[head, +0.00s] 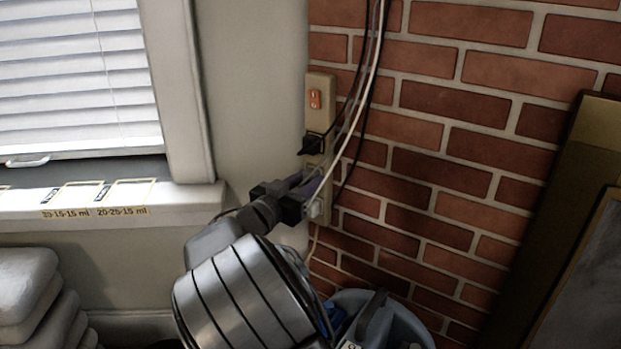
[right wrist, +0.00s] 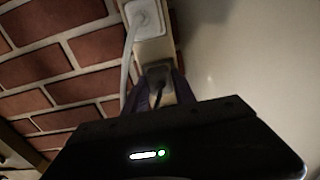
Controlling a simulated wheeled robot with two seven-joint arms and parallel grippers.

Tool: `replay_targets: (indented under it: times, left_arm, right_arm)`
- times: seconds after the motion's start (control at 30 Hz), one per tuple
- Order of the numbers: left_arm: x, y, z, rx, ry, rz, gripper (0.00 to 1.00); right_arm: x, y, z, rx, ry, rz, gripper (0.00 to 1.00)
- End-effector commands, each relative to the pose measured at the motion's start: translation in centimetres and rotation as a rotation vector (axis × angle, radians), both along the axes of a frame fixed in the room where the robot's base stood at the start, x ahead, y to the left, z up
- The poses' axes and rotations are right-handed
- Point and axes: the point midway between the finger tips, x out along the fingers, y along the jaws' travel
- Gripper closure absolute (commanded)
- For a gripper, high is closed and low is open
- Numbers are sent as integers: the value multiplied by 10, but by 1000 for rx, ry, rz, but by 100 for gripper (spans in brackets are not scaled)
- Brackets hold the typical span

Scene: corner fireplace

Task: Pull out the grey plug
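A grey plug (right wrist: 157,77) with a dark cord sits in the beige power strip (head: 319,92) on the wall. In the head view it is mostly hidden behind my fingers. My right gripper (head: 318,176) reaches up to the strip from below left. In the right wrist view its purple fingers (right wrist: 159,92) stand on either side of the grey plug. They are spread, with some beige strip showing between them; contact with the plug is not clear. My left gripper is not in view.
A black plug (head: 311,144) is above the grey one and a white plug (head: 315,209) below it. Several cords hang close by in front of the brick wall (head: 455,105). A window sill (head: 185,197) is at left. A blue-grey container (head: 408,325) stands below.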

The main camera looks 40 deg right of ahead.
Motion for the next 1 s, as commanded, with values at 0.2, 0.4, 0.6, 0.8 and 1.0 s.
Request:
replay_targets:
  times: [0.2, 0.4, 0.6, 0.8, 1.0]
  left_arm:
    - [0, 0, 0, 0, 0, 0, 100]
    - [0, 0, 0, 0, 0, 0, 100]
    - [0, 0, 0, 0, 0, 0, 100]
    - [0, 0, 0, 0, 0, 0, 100]
    - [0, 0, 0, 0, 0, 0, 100]
  right_arm:
    - [0, 0, 0, 0, 0, 0, 87]
    - [0, 0, 0, 0, 0, 0, 100]
    - [0, 0, 0, 0, 0, 0, 100]
    - [0, 0, 0, 0, 0, 0, 100]
    - [0, 2, 0, 0, 0, 0, 100]
